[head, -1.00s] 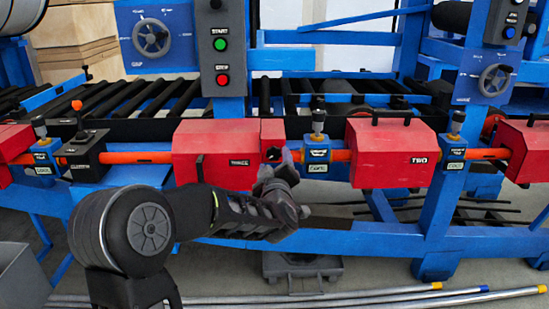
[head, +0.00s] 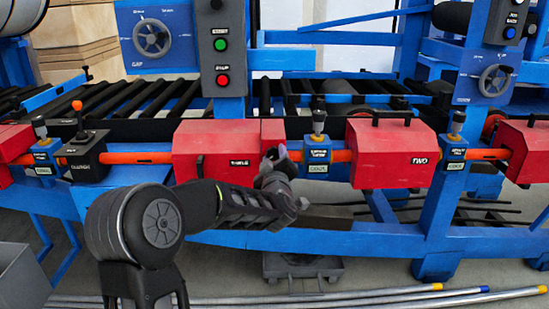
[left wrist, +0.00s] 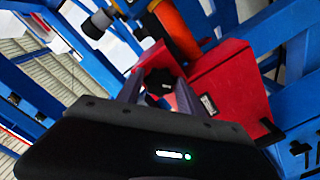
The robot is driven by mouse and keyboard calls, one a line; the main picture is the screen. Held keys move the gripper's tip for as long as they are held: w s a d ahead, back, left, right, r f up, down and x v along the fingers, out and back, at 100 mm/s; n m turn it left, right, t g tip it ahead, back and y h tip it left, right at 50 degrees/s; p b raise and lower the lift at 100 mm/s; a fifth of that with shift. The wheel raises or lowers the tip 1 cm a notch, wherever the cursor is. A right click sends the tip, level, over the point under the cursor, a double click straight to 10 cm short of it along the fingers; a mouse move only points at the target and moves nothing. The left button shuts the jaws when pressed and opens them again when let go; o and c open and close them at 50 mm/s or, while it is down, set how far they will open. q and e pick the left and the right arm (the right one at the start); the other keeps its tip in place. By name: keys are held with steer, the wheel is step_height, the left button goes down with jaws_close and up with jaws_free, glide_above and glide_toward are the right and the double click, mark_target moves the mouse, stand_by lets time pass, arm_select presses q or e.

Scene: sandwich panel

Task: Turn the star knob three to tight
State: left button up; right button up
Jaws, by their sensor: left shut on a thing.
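The red housing labelled three (head: 215,150) sits on the orange bar in the middle of the head view. The dark star knob (left wrist: 158,84) shows in the left wrist view, on the side of the red housing (left wrist: 222,85). My left gripper (head: 274,158) is at the right end of that housing. In the left wrist view its two fingers (left wrist: 155,90) stand on either side of the star knob, shut on it. In the head view the gripper mostly hides the knob. My right gripper is not in view.
The red housing labelled two (head: 392,153) stands to the right. A blue clamp block with a small upright handle (head: 318,146) is close to the right of my gripper. Blue frame rails (head: 330,238) run below. Pipes (head: 400,297) lie on the floor.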

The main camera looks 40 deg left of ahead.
arm_select(q)
steer(key=c, duration=0.5)
steer(key=shift+c, duration=0.2)
